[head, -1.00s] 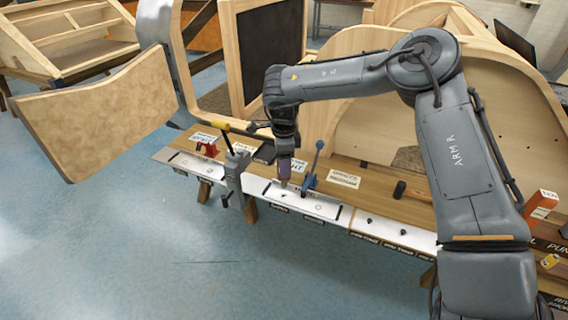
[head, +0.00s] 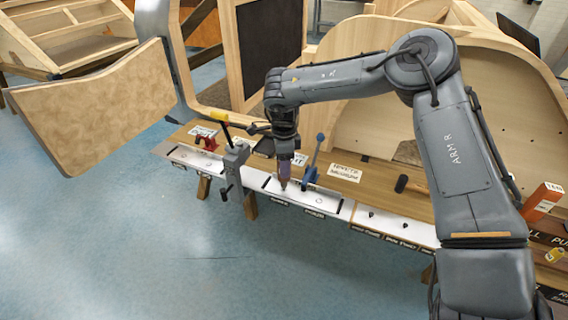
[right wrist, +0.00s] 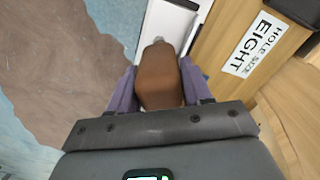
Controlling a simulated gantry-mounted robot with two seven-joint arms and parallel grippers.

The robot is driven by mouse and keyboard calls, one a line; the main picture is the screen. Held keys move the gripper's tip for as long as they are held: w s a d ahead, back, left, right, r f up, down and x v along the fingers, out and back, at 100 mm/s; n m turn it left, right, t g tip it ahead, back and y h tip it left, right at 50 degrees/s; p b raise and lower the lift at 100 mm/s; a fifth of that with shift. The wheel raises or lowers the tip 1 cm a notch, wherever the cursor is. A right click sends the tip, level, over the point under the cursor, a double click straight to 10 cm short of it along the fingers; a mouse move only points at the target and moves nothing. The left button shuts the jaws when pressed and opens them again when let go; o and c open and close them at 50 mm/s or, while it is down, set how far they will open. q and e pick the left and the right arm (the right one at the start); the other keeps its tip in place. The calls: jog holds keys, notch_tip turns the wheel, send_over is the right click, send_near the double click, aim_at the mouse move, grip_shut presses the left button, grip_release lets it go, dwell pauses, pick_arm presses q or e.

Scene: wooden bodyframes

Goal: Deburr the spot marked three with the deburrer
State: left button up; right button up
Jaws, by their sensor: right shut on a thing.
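The deburrer (right wrist: 160,78) has a brown handle and a grey metal tip. It also shows in the head view (head: 283,183), point down at the white strip (head: 318,199) on the bench's front edge. My right gripper (right wrist: 160,95) is shut on the handle with its purple fingers on both sides; it also shows in the head view (head: 284,160). The tip is at or just above the strip; I cannot tell whether it touches. The spot marked three cannot be picked out, as the strip's labels are too small to read. My left gripper is not in view.
A grey clamp with a yellow handle (head: 236,165) stands just left of the tool, and a blue-handled clamp (head: 313,165) just right. A "hole size eight" label (right wrist: 257,43) lies on the wooden bench. A wooden panel (head: 105,107) hangs at left.

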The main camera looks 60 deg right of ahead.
jog(key=shift+f, duration=0.2)
dwell(0.4)
jog(key=shift+f, duration=0.25)
dwell(0.3)
jog(key=shift+r+n+p, duration=0.15)
jog(key=shift+n+p, duration=0.35)
jog(key=shift+p, duration=0.2)
jog(key=shift+n+p, duration=0.7)
jog(key=shift+n, duration=0.1)
jog(key=n+p, duration=0.1)
jog(key=n, duration=0.1)
jog(key=shift+n, duration=0.3)
jog(key=shift+d+f+n+p, duration=0.1)
jog(key=shift+f+n+p, duration=0.25)
jog(key=shift+n, duration=0.25)
jog(key=shift+r, duration=0.1)
